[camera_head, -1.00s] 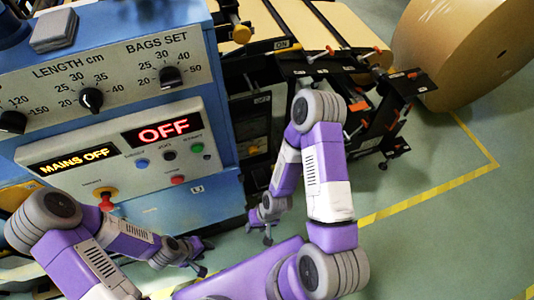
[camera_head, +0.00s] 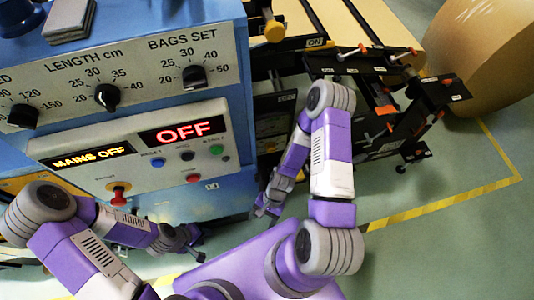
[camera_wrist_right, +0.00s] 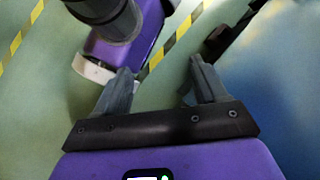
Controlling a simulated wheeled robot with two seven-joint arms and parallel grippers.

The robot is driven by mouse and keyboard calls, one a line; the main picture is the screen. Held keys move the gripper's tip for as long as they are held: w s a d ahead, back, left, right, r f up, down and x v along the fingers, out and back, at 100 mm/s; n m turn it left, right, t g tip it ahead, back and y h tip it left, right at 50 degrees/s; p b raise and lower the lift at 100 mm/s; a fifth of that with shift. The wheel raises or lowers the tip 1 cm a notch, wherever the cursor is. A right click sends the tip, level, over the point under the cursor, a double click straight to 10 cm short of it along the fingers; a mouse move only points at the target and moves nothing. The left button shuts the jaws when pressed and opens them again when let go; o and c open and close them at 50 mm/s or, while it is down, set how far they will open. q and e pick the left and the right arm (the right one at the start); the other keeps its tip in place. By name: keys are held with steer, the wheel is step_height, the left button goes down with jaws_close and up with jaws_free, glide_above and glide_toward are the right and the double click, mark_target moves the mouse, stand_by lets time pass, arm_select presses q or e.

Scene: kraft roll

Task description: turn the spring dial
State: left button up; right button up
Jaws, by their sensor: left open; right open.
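The blue machine's panel carries black pointer dials: the BAGS SET dial (camera_head: 195,77), the LENGTH cm dial (camera_head: 107,97) and a partly cut-off dial (camera_head: 23,116) at the left edge. No label reading "spring" shows, so I cannot tell which one is the spring dial. The BAGS SET pointer is near its low end. My left gripper (camera_head: 192,242) is low in front of the machine, below the panel. My right gripper (camera_head: 266,208) hangs beside the machine's right side. In the right wrist view it is open and empty (camera_wrist_right: 162,90). Both grippers are apart from the dials.
The lower panel has a MAINS OFF display (camera_head: 93,157), an OFF display (camera_head: 184,132), a red switch (camera_head: 119,194) and several buttons. A black roller frame (camera_head: 385,75) and a big kraft roll (camera_head: 485,50) stand at the right. Green floor with yellow tape is open at lower right.

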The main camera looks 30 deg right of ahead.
mark_target(272, 151)
steer(key=w+d+n+t+y+b, duration=0.2)
steer(key=w+d+n+t+b, duration=0.35)
steer(key=n+t, duration=0.8)
steer(key=w+d+n+t+y+b, duration=0.25)
steer(key=w+d+n+t, duration=0.55)
steer(key=n, duration=1.1)
steer(key=w+d+f+m+g+h+b, duration=0.3)
steer(key=f+m+h+b, duration=0.4)
steer(key=m+h+b, duration=0.7)
steer(key=shift+m+t+h, duration=0.25)
steer(key=shift+m+t, duration=0.5)
steer(key=shift+m, duration=0.2)
steer(key=x, duration=0.8)
steer(key=shift+w, duration=0.25)
